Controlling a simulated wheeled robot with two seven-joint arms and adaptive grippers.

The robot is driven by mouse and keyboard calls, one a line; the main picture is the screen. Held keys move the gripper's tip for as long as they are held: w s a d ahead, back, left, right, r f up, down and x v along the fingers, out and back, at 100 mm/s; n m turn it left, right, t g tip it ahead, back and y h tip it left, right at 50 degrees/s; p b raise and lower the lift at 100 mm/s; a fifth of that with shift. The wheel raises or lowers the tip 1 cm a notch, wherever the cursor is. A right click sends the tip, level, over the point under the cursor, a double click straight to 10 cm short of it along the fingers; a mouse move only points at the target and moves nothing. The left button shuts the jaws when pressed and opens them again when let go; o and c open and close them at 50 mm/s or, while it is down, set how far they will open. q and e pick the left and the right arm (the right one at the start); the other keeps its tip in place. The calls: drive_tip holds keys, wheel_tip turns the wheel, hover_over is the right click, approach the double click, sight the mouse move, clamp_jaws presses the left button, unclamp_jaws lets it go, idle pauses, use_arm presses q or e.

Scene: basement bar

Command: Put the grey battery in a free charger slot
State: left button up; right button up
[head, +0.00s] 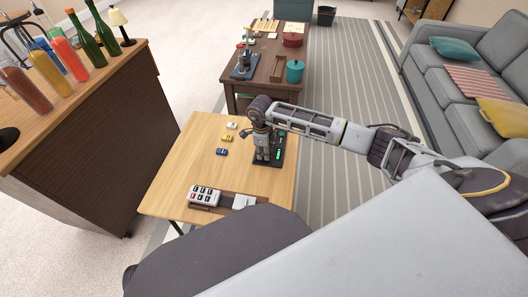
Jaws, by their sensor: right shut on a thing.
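My right arm reaches in from the right over the light wooden table (180,165). Its gripper (264,158) points down at the left part of the dark charger (279,161), which shows small green lights on its right side. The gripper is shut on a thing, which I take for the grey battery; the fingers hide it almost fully. I cannot tell whether it is inside a slot or just above one. The gripper also hides the charger's left slots. My left gripper is not in view.
Small toy cars, a white one (231,125), a yellow one (227,138) and a blue one (221,152), stand left of the charger. The table's left part is clear.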

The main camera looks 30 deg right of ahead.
drive_tip(key=o, duration=1.1)
drive_tip(key=shift+f, duration=0.2)
drive_tip(key=shift+c, duration=0.2)
drive_tip(key=shift+r, duration=0.1)
wheel_tip(320, 180, up, 12)
drive_tip(key=shift+w+a, duration=0.2)
drive_tip(key=shift+a, duration=0.05)
idle(0.8)
